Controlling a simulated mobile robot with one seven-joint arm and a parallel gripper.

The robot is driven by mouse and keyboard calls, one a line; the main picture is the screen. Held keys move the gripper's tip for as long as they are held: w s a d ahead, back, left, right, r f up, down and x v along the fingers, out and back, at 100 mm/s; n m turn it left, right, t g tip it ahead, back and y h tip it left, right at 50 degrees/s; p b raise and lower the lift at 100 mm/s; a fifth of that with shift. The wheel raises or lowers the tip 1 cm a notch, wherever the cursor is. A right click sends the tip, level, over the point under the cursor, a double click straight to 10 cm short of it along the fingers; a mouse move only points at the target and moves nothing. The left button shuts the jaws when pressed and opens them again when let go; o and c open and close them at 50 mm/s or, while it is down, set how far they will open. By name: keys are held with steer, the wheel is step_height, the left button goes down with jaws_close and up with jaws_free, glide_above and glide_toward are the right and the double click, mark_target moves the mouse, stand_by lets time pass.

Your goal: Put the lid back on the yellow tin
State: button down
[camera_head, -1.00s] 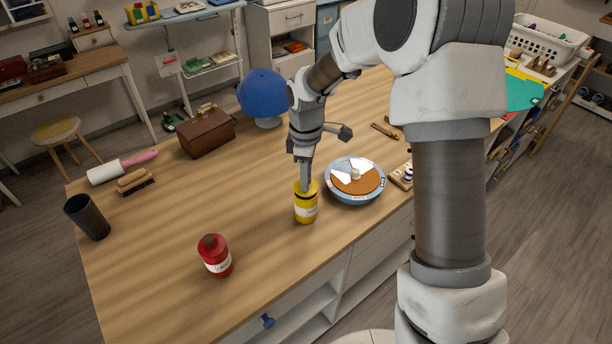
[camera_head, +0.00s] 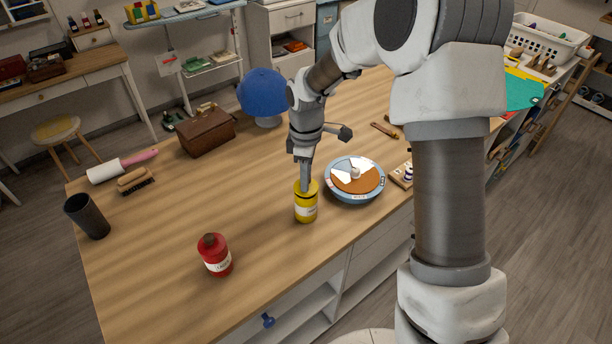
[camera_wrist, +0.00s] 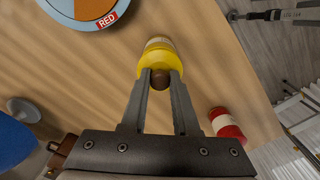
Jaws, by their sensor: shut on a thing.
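The yellow tin (camera_head: 306,208) stands upright on the wooden table, with a pale label on its side. Its yellow lid (camera_wrist: 160,61) with a brown knob (camera_wrist: 160,79) is at the top of the tin. My gripper (camera_head: 306,187) points down from above. In the wrist view my gripper (camera_wrist: 160,78) has its two fingers on either side of the brown knob, shut on it. The lid looks in line with the tin; whether it is fully seated I cannot tell.
A blue round spinner dish (camera_head: 355,181) stands close to the right of the tin. A red tin (camera_head: 215,255) stands at the front left. A brown case (camera_head: 206,131) and a blue cap on a stand (camera_head: 264,95) are farther back. The table between is clear.

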steer(key=shift+c, duration=0.6)
jaws_free()
steer(key=shift+r+p, duration=2.6)
steer(key=shift+r, duration=0.95)
steer(key=shift+c, duration=0.2)
jaws_close()
